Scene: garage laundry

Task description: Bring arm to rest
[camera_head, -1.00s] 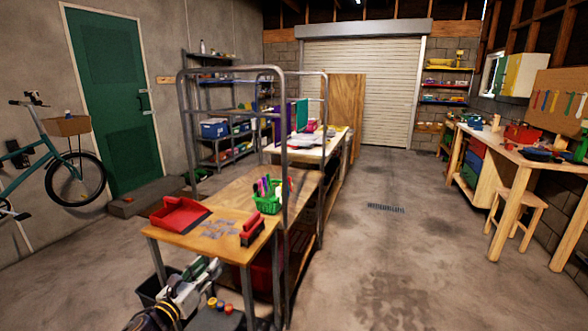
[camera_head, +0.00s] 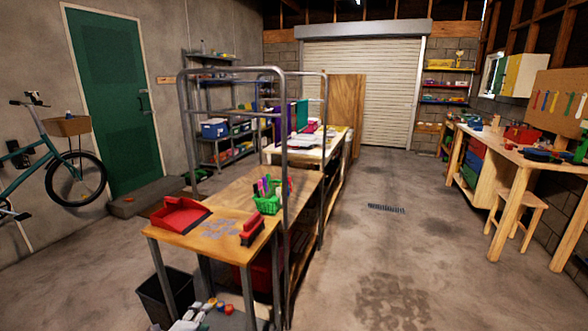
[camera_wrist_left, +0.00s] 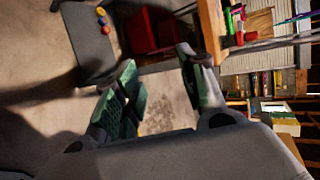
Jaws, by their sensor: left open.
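My left gripper (camera_wrist_left: 165,88) is open and empty in the left wrist view, its two green-padded fingers spread apart over the concrete floor. In the head view only a small part of my left gripper (camera_head: 188,322) shows at the bottom edge, low beside the front of the workbench (camera_head: 232,195). It is apart from the red dustpan (camera_head: 180,214) and the red brush (camera_head: 252,230) on the bench top. My right gripper is in neither view.
A black bin (camera_head: 160,296) stands at the bench's front left leg. A green basket of pens (camera_head: 268,202) sits on the bench beside a metal frame post. A grey lower shelf holds small coloured caps (camera_head: 212,305). The floor to the right is open.

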